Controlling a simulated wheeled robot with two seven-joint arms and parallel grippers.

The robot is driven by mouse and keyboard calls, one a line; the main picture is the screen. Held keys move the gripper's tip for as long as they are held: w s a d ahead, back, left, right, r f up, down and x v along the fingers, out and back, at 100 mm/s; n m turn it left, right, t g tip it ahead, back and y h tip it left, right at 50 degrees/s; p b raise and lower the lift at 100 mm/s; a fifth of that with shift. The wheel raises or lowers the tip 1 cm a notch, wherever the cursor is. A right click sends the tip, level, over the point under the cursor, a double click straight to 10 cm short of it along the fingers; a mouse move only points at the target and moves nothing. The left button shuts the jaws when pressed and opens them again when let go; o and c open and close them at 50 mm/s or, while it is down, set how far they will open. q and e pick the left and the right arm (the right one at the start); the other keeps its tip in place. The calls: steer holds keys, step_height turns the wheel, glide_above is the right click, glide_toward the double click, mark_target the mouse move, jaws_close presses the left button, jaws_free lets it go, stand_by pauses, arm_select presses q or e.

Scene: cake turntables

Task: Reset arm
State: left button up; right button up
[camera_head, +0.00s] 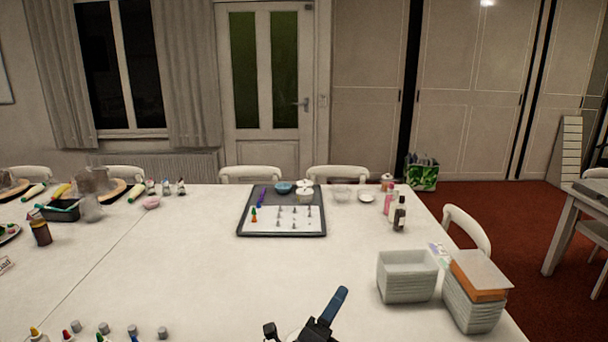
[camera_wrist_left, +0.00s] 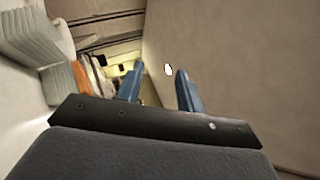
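My left gripper (camera_head: 335,303) is low in the head view, above the near part of the white table (camera_head: 215,275). One blue finger shows there, tilted up and to the right. In the left wrist view both blue fingers of the gripper (camera_wrist_left: 160,68) show, apart, with nothing held between them. My right gripper is in neither view.
White containers (camera_head: 406,278) and a second stack with an orange item (camera_head: 480,276) stand right of my left gripper. A dark tray (camera_head: 282,232) lies farther back. Bottles (camera_head: 398,218) stand right of it. The table between gripper and tray is clear.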

arm_select(q)
steer(key=s+a+f+n+g+y, duration=0.2)
steer(key=a+f+n+g+y, duration=0.1)
steer(key=a+f+n+y, duration=1.3)
steer(key=s+a+f+n+g+h, duration=0.1)
steer(key=s+a+f+n+g, duration=0.6)
steer(key=s, duration=0.4)
steer(key=s+a+f+n+g, duration=0.4)
steer(key=s+a+f, duration=0.1)
steer(key=s+f, duration=0.6)
steer(key=s+d+f+g, duration=0.1)
steer(key=d+f, duration=0.1)
steer(key=f, duration=1.1)
steer(key=s+d+f+g+h, duration=0.1)
steer(key=s+d+f, duration=0.1)
steer(key=f, duration=1)
steer(key=shift+s+d+f+n+g, duration=0.3)
steer(key=shift+d+f+g, duration=0.1)
steer(key=shift+d, duration=0.25)
